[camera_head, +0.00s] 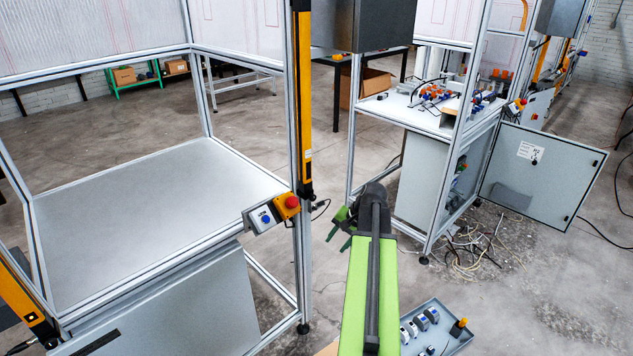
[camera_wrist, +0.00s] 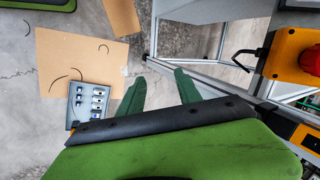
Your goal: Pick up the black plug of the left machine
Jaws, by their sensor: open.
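The left machine (camera_head: 180,180) is a silver-framed bench with a bare grey top. On its front right post sit a yellow box with a red button (camera_head: 287,204) and a grey box with a blue button (camera_head: 262,218). A thin black cable (camera_head: 320,207) sticks out to the right of the post; it also shows beside the yellow box in the wrist view (camera_wrist: 245,58). I cannot clearly make out the black plug. My gripper (camera_head: 340,222) hangs right of that post, apart from the cable. Its green fingers are spread and empty in the wrist view (camera_wrist: 160,85).
A grey tray of switches (camera_head: 458,341) lies on the floor at the front right; cardboard (camera_wrist: 108,60) shows beneath it in the wrist view. A second machine (camera_head: 425,112) stands behind, with an open grey panel (camera_head: 565,175) and loose cables on the floor (camera_head: 478,250).

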